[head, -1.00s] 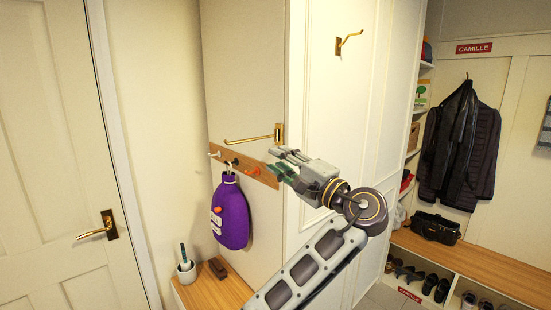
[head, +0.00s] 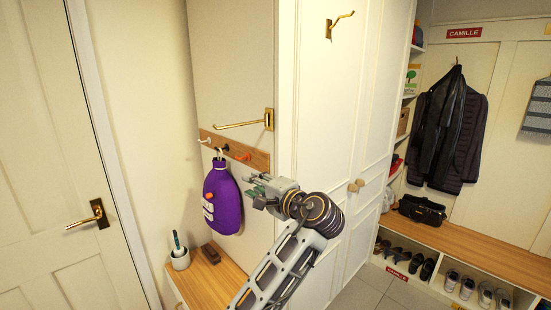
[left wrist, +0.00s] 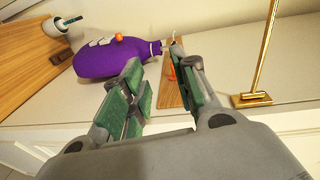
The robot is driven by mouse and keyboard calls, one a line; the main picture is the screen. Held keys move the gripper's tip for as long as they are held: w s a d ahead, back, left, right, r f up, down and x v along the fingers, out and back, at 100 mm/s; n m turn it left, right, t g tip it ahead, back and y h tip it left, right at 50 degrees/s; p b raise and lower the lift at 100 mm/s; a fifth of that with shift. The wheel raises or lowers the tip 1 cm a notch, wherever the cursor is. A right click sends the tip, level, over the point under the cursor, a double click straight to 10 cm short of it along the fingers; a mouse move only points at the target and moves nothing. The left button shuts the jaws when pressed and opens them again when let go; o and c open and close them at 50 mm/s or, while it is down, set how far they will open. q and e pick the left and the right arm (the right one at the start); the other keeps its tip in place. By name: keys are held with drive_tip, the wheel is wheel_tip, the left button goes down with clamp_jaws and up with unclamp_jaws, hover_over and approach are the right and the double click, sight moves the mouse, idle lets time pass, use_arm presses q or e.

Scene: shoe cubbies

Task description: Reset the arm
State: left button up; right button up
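My left gripper (head: 256,192) is in the head view, in front of the narrow wall panel, just right of and a little below the wooden hook rack (head: 245,154). In the left wrist view my left gripper (left wrist: 165,88) is open, its green-padded fingers spread with nothing between them. A purple bottle (head: 223,202) hangs from a hook on the rack, left of the gripper and apart from it. The bottle also shows beyond the fingers in the left wrist view (left wrist: 108,56). My right gripper does not show.
A brass hook arm (head: 240,124) sticks out above the rack. A white cup with a brush (head: 180,259) and a dark block (head: 209,253) stand on the wooden bench below. A tall white cabinet (head: 345,130) is behind my arm. Coats (head: 450,130) hang at right.

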use_arm(q)
drive_tip(key=s+a+f+n+g+h, duration=0.1)
drive_tip(key=s+a+f+g+h, duration=0.15)
drive_tip(key=f, duration=0.65)
drive_tip(key=s+a+f+n+g+h, duration=0.15)
drive_tip(key=a+f, duration=0.25)
drive_tip(key=f, duration=0.5)
drive_tip(key=s+a+f+g+h, duration=0.1)
drive_tip(key=s+a+f+h, duration=0.15)
drive_tip(key=f, duration=0.65)
drive_tip(key=s+a+f+n+g+h, duration=0.1)
drive_tip(key=s+a+f+n, duration=0.2)
drive_tip(key=s, duration=0.5)
drive_tip(key=s+a+f+g+h, duration=0.2)
drive_tip(key=s+f, duration=0.4)
drive_tip(key=s, duration=0.2)
drive_tip(key=s+a+f+n+g+h, duration=0.1)
drive_tip(key=s+a+f+n, duration=0.2)
drive_tip(key=s, duration=0.5)
drive_tip(key=s+f+m+g, duration=0.1)
drive_tip(key=s+f+g, duration=0.15)
drive_tip(key=f, duration=3.25)
drive_tip(key=s+a+f, duration=0.2)
drive_tip(key=s+f, duration=0.7)
drive_tip(key=s, duration=0.2)
drive_tip(key=s+a+f, duration=0.2)
drive_tip(key=s+f, duration=0.8)
drive_tip(key=s, duration=0.2)
drive_tip(key=shift+f, duration=0.15)
